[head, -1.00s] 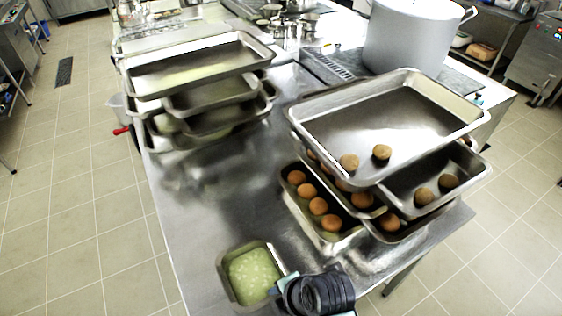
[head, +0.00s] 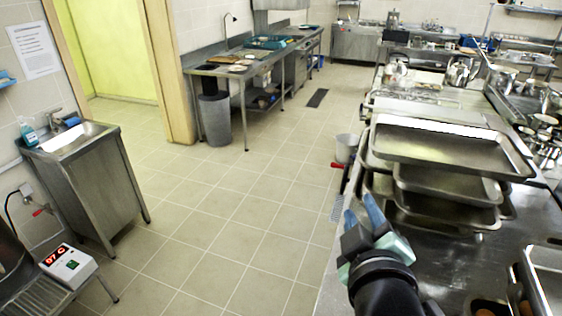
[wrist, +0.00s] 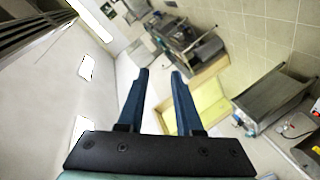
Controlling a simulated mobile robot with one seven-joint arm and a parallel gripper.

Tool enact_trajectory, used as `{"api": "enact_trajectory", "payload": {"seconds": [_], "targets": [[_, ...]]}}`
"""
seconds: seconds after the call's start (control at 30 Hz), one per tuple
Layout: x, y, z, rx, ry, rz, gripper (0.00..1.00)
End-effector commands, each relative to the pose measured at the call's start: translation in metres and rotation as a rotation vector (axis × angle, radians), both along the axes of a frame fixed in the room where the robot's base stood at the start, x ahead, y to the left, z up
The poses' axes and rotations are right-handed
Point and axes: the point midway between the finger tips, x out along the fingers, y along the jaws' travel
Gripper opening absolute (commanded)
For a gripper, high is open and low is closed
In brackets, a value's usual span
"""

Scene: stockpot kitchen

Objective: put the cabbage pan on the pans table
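My gripper (head: 361,208) is raised beside the left edge of a long steel table (head: 450,262), its fingers pointing up and away. In the wrist view its two blue fingers (wrist: 160,74) stand apart with nothing between them. The cabbage pan is in neither present view. A stack of steel pans (head: 452,150) stands on the table to the right of my gripper. I cannot tell whether this is the pans table.
Another pan stack (head: 546,278) is cut off at the lower right. A sink unit (head: 88,180) and a white device with red digits (head: 70,264) stand at left. A grey bin (head: 214,118) stands by the back-left counter (head: 222,72). Tiled floor between is clear.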

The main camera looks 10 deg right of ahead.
Motion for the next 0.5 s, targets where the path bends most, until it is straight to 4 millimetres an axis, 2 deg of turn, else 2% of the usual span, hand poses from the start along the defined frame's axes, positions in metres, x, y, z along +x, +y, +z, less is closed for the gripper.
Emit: {"api": "enact_trajectory", "payload": {"seconds": [0.03, 0.13, 0.2, 0.3, 0.33, 0.4, 0.5], "targets": [[0.012, 0.026, 0.052, 0.046, -0.157, 0.026, 0.34], [0.014, 0.073, 0.143, 0.183, -0.446, 0.097, 0.34], [0.003, 0.105, 0.200, 0.294, -0.633, 0.172, 0.34], [-0.024, 0.144, 0.266, 0.451, -0.850, 0.296, 0.34], [-0.033, 0.154, 0.282, 0.492, -0.901, 0.331, 0.34], [-0.053, 0.171, 0.310, 0.577, -0.998, 0.410, 0.34], [-0.072, 0.185, 0.334, 0.659, -1.078, 0.484, 0.34]]}}
